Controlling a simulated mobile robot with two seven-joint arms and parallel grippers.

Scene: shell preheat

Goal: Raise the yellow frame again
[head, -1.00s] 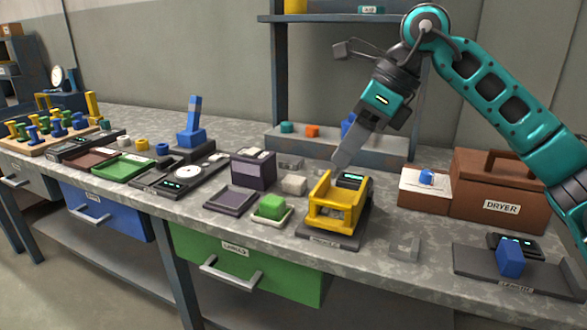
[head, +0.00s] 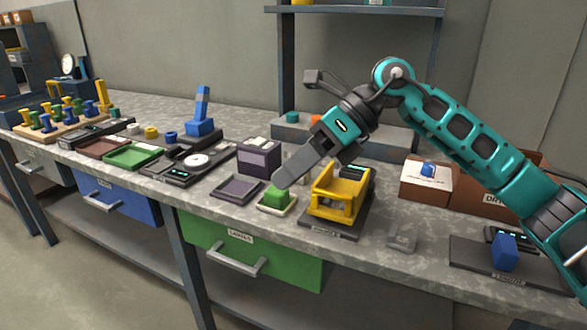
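The yellow frame (head: 349,208) is an open-sided frame sitting low on a dark base plate (head: 330,229) with a label on its front edge. A small dark display stands behind it. My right gripper (head: 281,180) is left of the yellow frame, pointing down and left, with its fingertips over or touching a green block (head: 275,198) in a pale tray. The fingers are seen edge-on, so I cannot tell whether they are open or shut, or whether they touch the block. My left gripper is not in view.
A purple box (head: 259,158) and a flat purple tray (head: 236,189) stand left of the green block. A grey bracket (head: 402,238) lies right of the frame. A brown dryer box (head: 493,203) and a plate with a blue block (head: 504,253) are further right.

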